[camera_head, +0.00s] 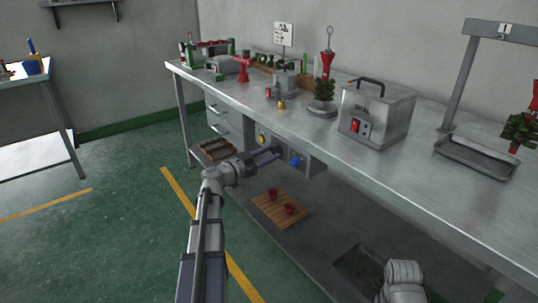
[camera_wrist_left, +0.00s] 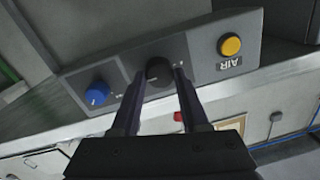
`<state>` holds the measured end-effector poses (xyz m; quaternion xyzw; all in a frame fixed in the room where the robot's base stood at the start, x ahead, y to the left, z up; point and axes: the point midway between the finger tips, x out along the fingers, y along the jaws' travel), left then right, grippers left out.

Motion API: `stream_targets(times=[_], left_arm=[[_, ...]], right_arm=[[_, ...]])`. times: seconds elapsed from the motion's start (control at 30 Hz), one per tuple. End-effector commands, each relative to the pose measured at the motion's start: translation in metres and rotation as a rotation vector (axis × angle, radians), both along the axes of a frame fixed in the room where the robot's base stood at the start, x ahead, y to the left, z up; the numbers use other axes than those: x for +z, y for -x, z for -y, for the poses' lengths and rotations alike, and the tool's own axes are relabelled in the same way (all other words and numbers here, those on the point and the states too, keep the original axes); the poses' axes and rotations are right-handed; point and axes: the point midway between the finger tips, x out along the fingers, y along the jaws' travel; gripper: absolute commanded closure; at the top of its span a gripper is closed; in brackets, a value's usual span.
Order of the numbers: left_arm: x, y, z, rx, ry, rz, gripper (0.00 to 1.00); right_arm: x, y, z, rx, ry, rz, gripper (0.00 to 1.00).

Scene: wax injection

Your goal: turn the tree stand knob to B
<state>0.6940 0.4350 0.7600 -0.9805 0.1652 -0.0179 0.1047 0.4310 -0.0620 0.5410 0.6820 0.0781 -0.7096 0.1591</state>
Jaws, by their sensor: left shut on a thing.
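A grey control panel (camera_head: 308,165) is mounted under the front edge of the workbench. It also shows in the left wrist view (camera_wrist_left: 195,73), with a round black knob (camera_wrist_left: 158,70) between a blue knob (camera_wrist_left: 97,94) and a yellow button (camera_wrist_left: 229,45) labelled AIR. My left gripper (camera_head: 276,149) reaches the panel from the left. In the left wrist view its two fingers (camera_wrist_left: 159,77) are shut on the black knob, one on each side. I cannot read the small marks around the knob or its pointer. My right gripper is not in view.
The workbench (camera_head: 360,165) carries a metal box (camera_head: 378,115), a green tree on a round stand (camera_head: 322,110) and a shallow tray (camera_head: 476,158). The floor at left is open.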

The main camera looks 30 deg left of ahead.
Motion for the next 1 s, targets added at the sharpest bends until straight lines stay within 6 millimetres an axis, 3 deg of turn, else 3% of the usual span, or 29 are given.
stream_targets(times=[0.2,0.23,0.47,0.77,1.0], left_arm=[[-0.001,0.001,0.001,-0.003,-0.004,-0.001,1.00],[-0.001,0.001,0.001,-0.003,-0.004,-0.001,0.52],[0.000,0.001,0.001,-0.001,-0.001,-0.001,0.26],[0.000,0.004,-0.001,0.000,0.000,0.000,0.26],[0.000,0.038,-0.012,0.002,0.000,-0.001,0.26]], right_arm=[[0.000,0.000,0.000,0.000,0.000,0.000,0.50],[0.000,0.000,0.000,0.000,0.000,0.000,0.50],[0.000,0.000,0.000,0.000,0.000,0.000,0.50],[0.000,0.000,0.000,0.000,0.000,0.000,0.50],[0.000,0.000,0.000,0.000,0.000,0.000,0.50]])
